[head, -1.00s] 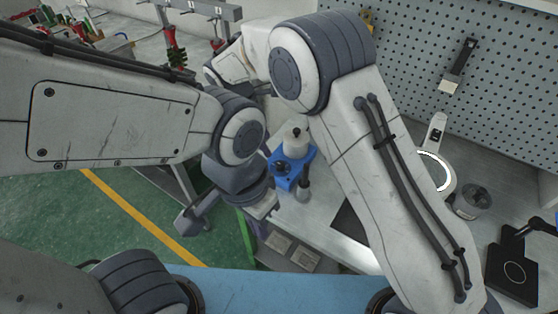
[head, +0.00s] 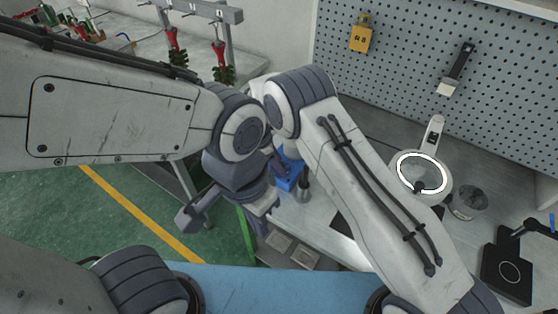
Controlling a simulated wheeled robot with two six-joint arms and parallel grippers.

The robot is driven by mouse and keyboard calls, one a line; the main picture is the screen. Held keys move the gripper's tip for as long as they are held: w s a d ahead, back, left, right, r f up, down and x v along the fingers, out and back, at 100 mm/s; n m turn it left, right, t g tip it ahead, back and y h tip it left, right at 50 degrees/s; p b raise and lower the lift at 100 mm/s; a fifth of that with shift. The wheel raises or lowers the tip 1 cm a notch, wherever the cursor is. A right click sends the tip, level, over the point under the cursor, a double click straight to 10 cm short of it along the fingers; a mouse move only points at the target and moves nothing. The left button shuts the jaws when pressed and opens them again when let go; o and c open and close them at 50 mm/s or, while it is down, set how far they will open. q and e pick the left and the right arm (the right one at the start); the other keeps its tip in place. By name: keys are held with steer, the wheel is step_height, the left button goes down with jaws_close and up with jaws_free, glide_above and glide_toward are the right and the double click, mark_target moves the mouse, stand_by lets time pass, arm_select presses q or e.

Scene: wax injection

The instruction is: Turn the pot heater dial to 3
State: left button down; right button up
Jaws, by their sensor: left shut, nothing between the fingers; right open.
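The blue pot heater (head: 291,180) stands on the grey bench near the middle of the head view. Only part of its blue body shows. My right arm covers the white pot on top, and the dial and its setting cannot be made out. My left gripper (head: 265,204) is shut and empty. It is at the end of my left wrist, just left of and below the heater in the picture, and I see no clear contact. My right gripper is hidden behind my arm links.
A dark-knobbed tool (head: 304,190) stands beside the heater. A ring lamp (head: 422,157), a round metal container (head: 468,201) and a black stand (head: 507,270) are at the right. A pegboard (head: 390,60) rises behind.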

steer(key=shift+f, duration=0.15)
jaws_close()
